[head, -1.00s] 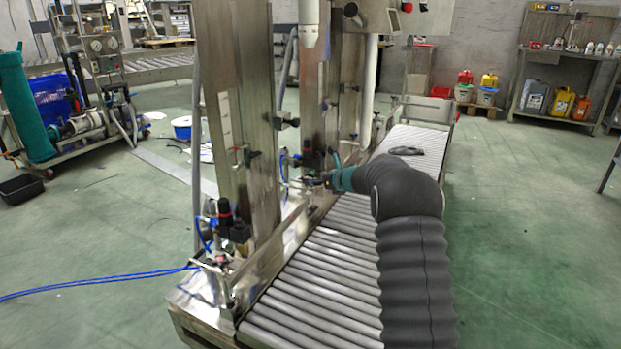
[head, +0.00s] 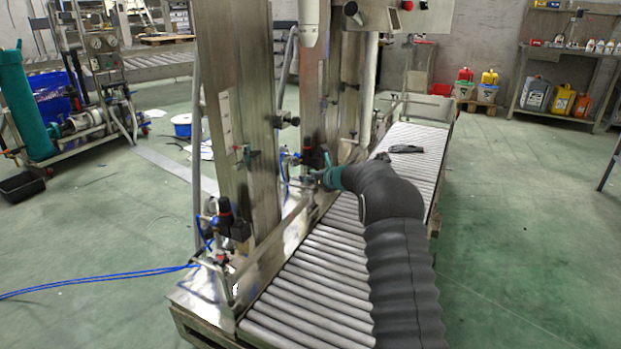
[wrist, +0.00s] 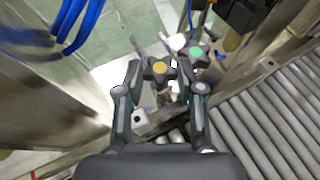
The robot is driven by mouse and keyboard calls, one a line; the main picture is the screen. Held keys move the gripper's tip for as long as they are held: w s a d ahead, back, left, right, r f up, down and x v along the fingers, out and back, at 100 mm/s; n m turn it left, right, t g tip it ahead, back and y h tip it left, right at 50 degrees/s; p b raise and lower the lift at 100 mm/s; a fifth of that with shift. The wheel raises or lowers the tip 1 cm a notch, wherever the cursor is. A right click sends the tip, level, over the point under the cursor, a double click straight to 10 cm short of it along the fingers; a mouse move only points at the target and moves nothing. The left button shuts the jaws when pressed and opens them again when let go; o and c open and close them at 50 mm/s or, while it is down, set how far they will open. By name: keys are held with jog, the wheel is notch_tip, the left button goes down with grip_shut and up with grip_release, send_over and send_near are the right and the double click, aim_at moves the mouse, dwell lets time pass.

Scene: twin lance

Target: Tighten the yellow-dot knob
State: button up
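In the wrist view, the yellow-dot knob (wrist: 159,68) is a dark lobed knob with a yellow centre. It shows between the fingertips of my gripper (wrist: 160,75). The fingers stand apart, one on each side of the knob, with a gap visible; I cannot tell whether either touches it. A similar knob with a green dot (wrist: 196,52) sits just right, close to the right fingertip. In the head view, my gripper (head: 315,175) is small and partly hidden at the machine's rear column, and the knobs cannot be made out there.
A roller conveyor (head: 312,275) runs along the machine's right side, with a dark object (head: 405,149) lying on it. Steel columns (head: 243,130) stand left of my arm. Blue hoses (wrist: 92,18) hang at the upper left in the wrist view.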

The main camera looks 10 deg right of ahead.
jog(key=shift+a+f+b, duration=0.1)
jog(key=shift+f+b, duration=0.05)
jog(key=shift+b, duration=0.6)
jog(key=m+h+b, duration=0.1)
jog(key=b, duration=0.1)
jog(key=m+t+h+b, duration=0.1)
jog(key=h+b, duration=0.1)
jog(key=b, duration=0.1)
jog(key=shift+s+a+f+m, duration=0.2)
jog(key=shift+a+m, duration=0.1)
jog(key=shift+m, duration=0.1)
jog(key=m+h+b, duration=0.2)
jog(key=h+b, duration=0.1)
jog(key=shift+a+r+m+t+b, duration=0.1)
jog(key=shift+a+m+t+b, duration=0.2)
jog(key=shift+m+b, duration=0.1)
jog(key=m+h, duration=0.1)
jog(key=h, duration=0.1)
jog(key=m+g+h+p, duration=0.1)
jog(key=m+h, duration=0.1)
jog(key=r+m+h+p, duration=0.1)
jog(key=m+h, duration=0.1)
jog(key=shift+w+a+g, duration=0.2)
jog(key=shift+a+g, duration=0.1)
jog(key=shift+a, duration=0.1)
jog(key=shift+f+m+g+h+p, duration=0.15)
jog(key=shift+m+g+h+p, duration=0.15)
jog(key=shift+m+h+p, duration=0.35)
